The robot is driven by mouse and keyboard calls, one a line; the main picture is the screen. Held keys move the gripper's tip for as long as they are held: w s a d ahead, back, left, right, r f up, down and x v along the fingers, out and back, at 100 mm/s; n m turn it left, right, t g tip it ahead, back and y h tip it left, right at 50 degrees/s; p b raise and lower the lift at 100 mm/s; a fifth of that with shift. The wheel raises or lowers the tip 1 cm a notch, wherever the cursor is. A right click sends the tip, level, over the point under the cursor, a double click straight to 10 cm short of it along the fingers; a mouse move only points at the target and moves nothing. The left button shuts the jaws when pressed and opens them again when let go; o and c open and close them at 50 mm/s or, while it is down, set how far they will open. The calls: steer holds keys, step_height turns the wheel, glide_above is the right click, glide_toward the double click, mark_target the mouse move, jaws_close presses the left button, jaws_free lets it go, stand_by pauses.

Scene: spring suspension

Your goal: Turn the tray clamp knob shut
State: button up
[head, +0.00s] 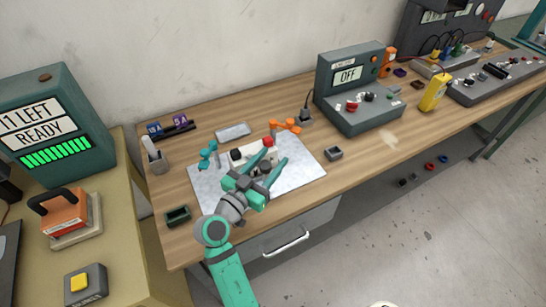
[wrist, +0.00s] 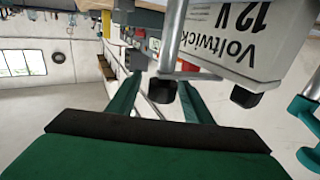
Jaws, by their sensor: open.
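A white battery labelled "Voltwick 12 V" (wrist: 235,35) stands on the metal plate (head: 308,173); in the head view the battery (head: 254,155) is partly hidden by my gripper. A grey metal bar (wrist: 172,35) runs beside it in the wrist view. A black knob (wrist: 162,89), apparently the tray clamp knob, shows at the end of this bar. My gripper (head: 277,156) is open, its green fingers reaching over the plate. In the wrist view the knob lies between the two fingers; I cannot tell whether they touch it. A second black block (wrist: 246,97) shows below the battery.
A teal holder (head: 208,155) stands left of the battery and an orange one (head: 285,126) behind it. A grey control box reading "OFF" (head: 348,76) stands to the right. A small dark bin (head: 177,216) and a small grey box (head: 334,153) sit near the front edge.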

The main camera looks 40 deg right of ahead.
steer(key=shift+x, duration=0.9)
steer(key=shift+c, duration=0.7)
steer(key=shift+w, duration=0.1)
jaws_close()
